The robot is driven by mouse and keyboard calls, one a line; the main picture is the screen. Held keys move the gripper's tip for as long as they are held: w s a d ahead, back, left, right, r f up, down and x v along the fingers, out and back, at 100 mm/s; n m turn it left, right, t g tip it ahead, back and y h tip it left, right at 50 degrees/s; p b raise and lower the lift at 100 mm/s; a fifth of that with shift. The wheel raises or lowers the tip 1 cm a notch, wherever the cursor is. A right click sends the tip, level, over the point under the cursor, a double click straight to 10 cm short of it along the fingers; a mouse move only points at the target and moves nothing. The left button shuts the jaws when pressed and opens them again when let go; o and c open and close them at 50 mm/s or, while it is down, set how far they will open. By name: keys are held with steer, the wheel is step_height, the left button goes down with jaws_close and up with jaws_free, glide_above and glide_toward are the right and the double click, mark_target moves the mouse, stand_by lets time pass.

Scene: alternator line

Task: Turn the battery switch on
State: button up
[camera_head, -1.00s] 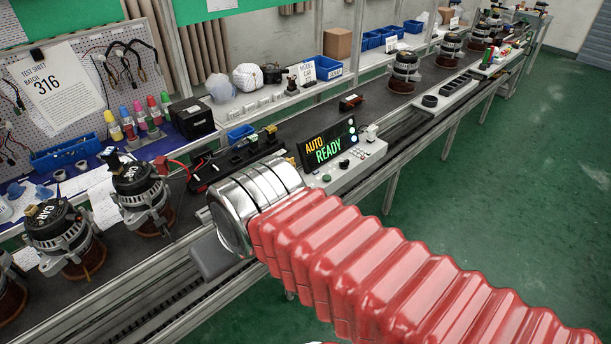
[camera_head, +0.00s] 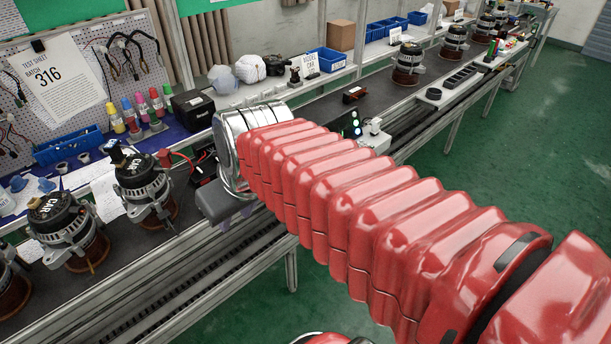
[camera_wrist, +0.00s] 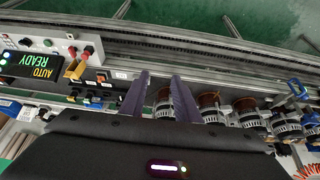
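My gripper (camera_wrist: 160,77) shows in the wrist view with two dark fingers apart and nothing between them. A light control panel with a lit "AUTO READY" display (camera_wrist: 34,65) is left of the fingers in the wrist view. A small red knob (camera_wrist: 88,51) stands on the panel's end nearer the fingers; I cannot tell whether it is the battery switch. A dark fixture with small parts (camera_wrist: 100,78) lies between panel and fingers. No switch position is readable.
Several alternators (camera_head: 145,180) stand on the dark conveyor, left of my arm in the head view; they are right of the fingers in the wrist view (camera_wrist: 208,105). A black box (camera_head: 193,108) and coloured bottles (camera_head: 140,105) stand behind. The green floor in front is clear.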

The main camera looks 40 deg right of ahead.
steer(key=w+d+f, duration=0.3)
steer(key=w+d, duration=0.9)
steer(key=d, duration=0.4)
steer(key=w+d+f, duration=0.1)
steer(key=d+f, duration=0.3)
steer(key=d, duration=0.5)
steer(key=w+d+f, duration=0.1)
steer(key=d+f, duration=0.3)
steer(key=d, duration=0.5)
steer(key=shift+d+f+g, duration=0.25)
steer(key=shift+d+g, duration=0.15)
steer(key=x, duration=1.4)
steer(key=shift+w+a+r, duration=0.1)
jaws_close()
